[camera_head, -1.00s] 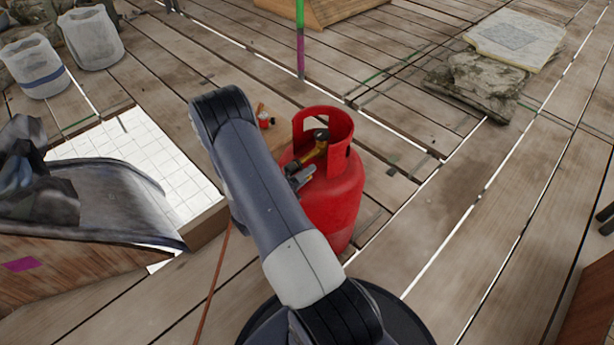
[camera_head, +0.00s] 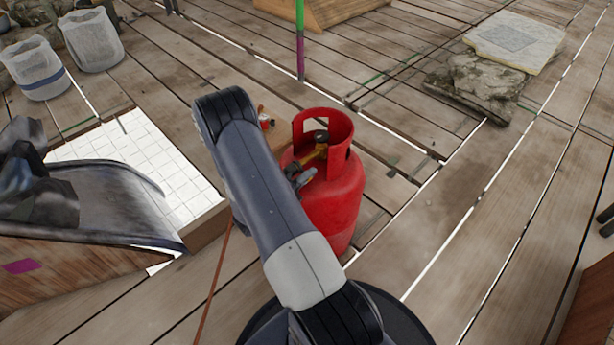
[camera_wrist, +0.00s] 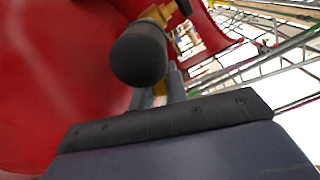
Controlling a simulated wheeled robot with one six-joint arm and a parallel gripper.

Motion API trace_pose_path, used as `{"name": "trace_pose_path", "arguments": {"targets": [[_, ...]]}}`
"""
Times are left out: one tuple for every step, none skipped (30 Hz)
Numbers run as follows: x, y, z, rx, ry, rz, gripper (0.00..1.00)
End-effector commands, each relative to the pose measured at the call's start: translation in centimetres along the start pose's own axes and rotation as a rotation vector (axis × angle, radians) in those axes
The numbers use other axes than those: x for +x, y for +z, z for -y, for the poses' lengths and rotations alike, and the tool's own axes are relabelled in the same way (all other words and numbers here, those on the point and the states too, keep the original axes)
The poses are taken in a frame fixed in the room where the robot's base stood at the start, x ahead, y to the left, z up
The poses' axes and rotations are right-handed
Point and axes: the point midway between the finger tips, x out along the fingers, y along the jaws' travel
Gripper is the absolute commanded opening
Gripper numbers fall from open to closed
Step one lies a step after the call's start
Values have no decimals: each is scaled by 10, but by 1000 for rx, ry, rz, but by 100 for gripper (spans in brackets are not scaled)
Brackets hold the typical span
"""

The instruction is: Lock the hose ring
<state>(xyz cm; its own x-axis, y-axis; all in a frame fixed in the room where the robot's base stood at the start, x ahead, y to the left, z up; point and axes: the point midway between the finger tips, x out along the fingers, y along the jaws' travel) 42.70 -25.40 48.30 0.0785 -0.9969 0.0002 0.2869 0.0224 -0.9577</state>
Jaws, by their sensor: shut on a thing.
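A red gas cylinder (camera_head: 335,195) stands upright on the planks, with a cut-out red collar around its top. Inside the collar is a brass valve (camera_head: 316,153) with a dark knob. My gripper (camera_head: 298,178) is at the near left side of the valve, by the collar opening. In the wrist view, a black rounded part (camera_wrist: 139,55) hangs in front of the grey fingers (camera_wrist: 170,88) and hides much of them. A bit of yellow-brass, which I take for the hose ring (camera_wrist: 160,92), shows between the fingers. They are shut on it. Its locked state cannot be told.
A low wooden box or board (camera_head: 272,135) with small red items stands behind the cylinder. A green and purple pole (camera_head: 300,45) rises behind it. Stacked stone slabs (camera_head: 480,85) lie at the back right. Pale buckets (camera_head: 92,40) stand at the back left.

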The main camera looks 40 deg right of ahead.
Motion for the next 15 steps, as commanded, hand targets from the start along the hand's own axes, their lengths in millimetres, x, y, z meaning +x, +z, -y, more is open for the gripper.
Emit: {"name": "trace_pose_path", "arguments": {"targets": [[0, 0, 0, 2, 0, 0, 0], [0, 0, -1, 5, 0, 0, 0], [0, 0, -1, 11, 0, 0, 0], [0, 0, -1, 17, 0, 0, 0], [0, 0, -2, 25, 0, 0, 0], [0, 0, -3, 37, 0, 0, 0], [0, 0, -3, 49, 0, 0, 0], [0, 0, -4, 62, 0, 0, 0], [0, 0, -5, 82, 0, 0, 0], [0, 0, -6, 100, 0, 0, 0], [0, 0, -7, 118, 0, 0, 0], [0, 0, -8, 143, 0, 0, 0], [0, 0, -9, 165, 0, 0, 0], [0, 0, -10, 185, 0, 0, 0], [0, 0, -12, 213, 0, 0, 0]]}}
